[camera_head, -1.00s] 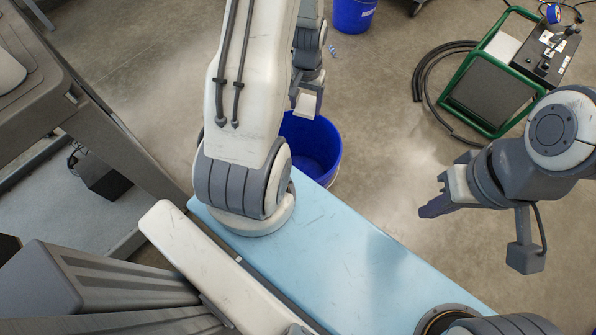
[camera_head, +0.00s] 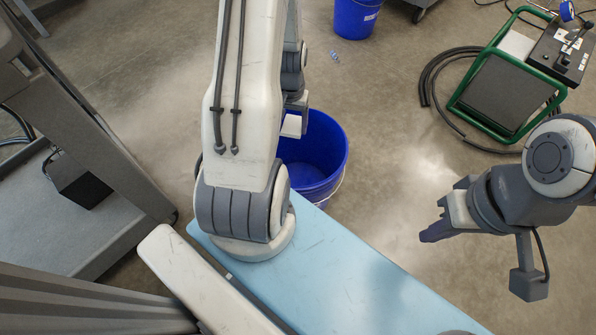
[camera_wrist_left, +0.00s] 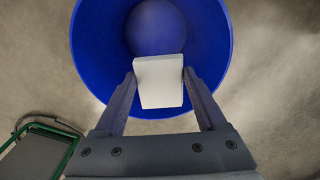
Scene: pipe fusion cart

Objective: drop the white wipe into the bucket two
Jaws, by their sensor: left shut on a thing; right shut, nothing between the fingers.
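The white wipe (camera_wrist_left: 160,84) is a pale rectangular piece between the fingers of my left gripper (camera_wrist_left: 160,80) in the left wrist view. The gripper is shut on it. In the left wrist view the wipe appears in front of the open mouth of the blue bucket (camera_wrist_left: 88,50). Most of my left gripper is hidden behind the arm in the head view. My right gripper (camera_head: 432,222) is shut and empty, at the right above the floor.
A second blue bucket (camera_head: 357,17) stands at the top of the head view. A green-framed machine (camera_head: 508,92) with a black hose (camera_head: 432,85) is at the upper right. A grey cart (camera_head: 70,215) stands at the left. Open floor lies between the near bucket and my right arm.

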